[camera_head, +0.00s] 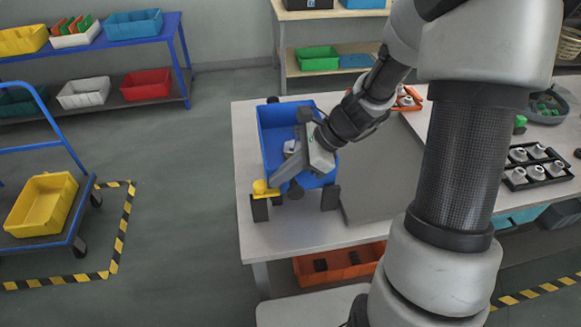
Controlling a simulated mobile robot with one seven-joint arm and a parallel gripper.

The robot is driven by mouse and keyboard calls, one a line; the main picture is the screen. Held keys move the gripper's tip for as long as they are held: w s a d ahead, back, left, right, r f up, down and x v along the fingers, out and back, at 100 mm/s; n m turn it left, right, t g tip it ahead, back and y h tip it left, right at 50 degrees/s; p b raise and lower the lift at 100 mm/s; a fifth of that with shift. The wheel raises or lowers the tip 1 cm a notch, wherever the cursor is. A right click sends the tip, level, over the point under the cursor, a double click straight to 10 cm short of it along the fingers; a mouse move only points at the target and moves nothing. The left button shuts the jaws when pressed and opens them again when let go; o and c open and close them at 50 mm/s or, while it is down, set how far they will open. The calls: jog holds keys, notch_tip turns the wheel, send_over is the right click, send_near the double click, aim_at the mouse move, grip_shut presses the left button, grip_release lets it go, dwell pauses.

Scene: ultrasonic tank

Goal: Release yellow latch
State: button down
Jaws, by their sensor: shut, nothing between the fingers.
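The yellow latch (263,189) is a small bar with a rounded knob at the front left corner of the blue tank (271,124), above a black post. The tank is an open blue bin standing on the white table. My gripper (278,182) reaches across the tank's front from the right. Its fingers are shut and empty, with their tips close to the right side of the latch knob. I cannot tell whether they touch it. My gripper and wrist hide part of the tank's inside and front wall.
Black posts stand at the tank's corners. A grey mat (372,190) lies right of the tank, with a black rack of pale parts (536,168) farther right. An orange bin (340,264) sits below the table. The floor left of the table is clear up to a blue cart.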

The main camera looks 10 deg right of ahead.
aim_at(262, 186)
jog(key=shift+a+f, duration=0.15)
jog(key=a, duration=0.4)
dwell(0.4)
